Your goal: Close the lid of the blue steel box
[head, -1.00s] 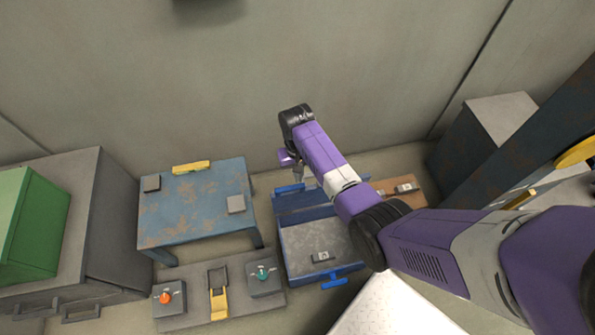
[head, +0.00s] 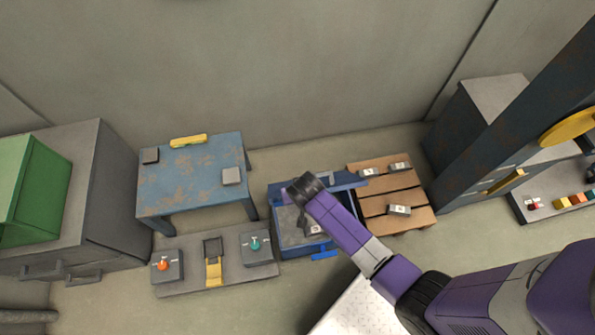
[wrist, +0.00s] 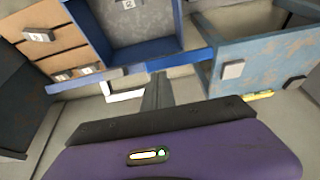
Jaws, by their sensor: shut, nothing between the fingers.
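The blue steel box (head: 290,251) stands open on the floor in the head view, with a small labelled block (head: 315,230) inside. Its blue lid (head: 342,181) is up at the back side, away from the opening. My arm's wrist covers part of the lid and box there. In the wrist view the box (wrist: 98,38) is at the top, and the lid's long blue edge (wrist: 110,76) crosses in front of it. My gripper (wrist: 158,78) is shut and empty, its fingertips close to that edge; I cannot tell whether they touch.
A wooden pallet (head: 402,180) with labelled blocks stands right of the box. A blue table (head: 190,190) and a panel with knobs and a yellow lever (head: 198,271) are to the left. A grey cabinet (head: 100,190) stands far left. Bare floor shows behind the box.

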